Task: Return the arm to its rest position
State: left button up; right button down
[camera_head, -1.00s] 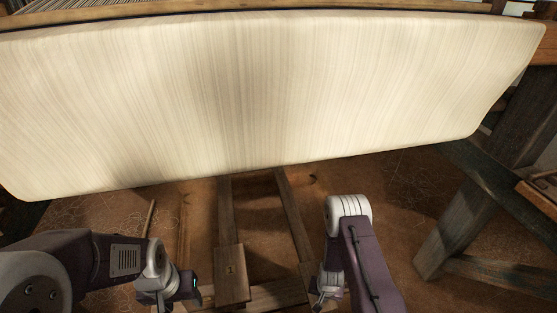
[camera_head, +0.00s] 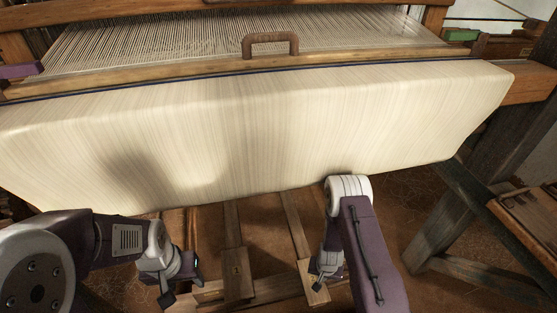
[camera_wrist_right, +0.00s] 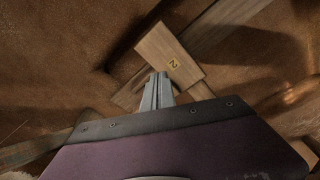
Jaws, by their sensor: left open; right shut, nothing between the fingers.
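My left arm comes in at the lower left, and its gripper (camera_head: 168,297) hangs low in front of the cloth, open, with its fingertips small and dark. My right arm reaches down at the lower middle. Its gripper (camera_head: 318,282) is small in the head view, above the wooden treadles. In the right wrist view the two grey fingers (camera_wrist_right: 158,84) are together, with nothing between them. They point toward a treadle (camera_wrist_right: 170,58) marked "2". I cannot tell the exact gap between fingers and treadle.
The cream cloth (camera_head: 250,135) spans the loom in front of both arms. Behind it are the warp threads (camera_head: 180,40) and a wooden handle (camera_head: 270,44). A dark timber post (camera_head: 440,220) and a wooden bench (camera_head: 530,212) stand at the right. Brown floor lies below.

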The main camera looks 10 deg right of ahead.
dwell(0.4)
jog(key=w+a+r+t, duration=0.1)
jog(key=w+r+t, duration=0.3)
jog(key=w+r, duration=0.95)
notch_tip(320, 180, up, 12)
jog(key=s+a+n, duration=0.1)
jog(key=s+a, duration=0.1)
jog(key=s+a+r+n+y, duration=0.1)
jog(key=s+a+r+n, duration=0.15)
jog(key=s+r, duration=0.65)
jog(key=s+f+g, duration=0.4)
jog(key=s, duration=0.6)
notch_tip(320, 180, up, 29)
jog(key=n+p, duration=0.1)
jog(key=p, duration=2.8)
jog(key=shift+s+d+r+p, duration=0.15)
jog(key=shift+s+d+p, duration=0.2)
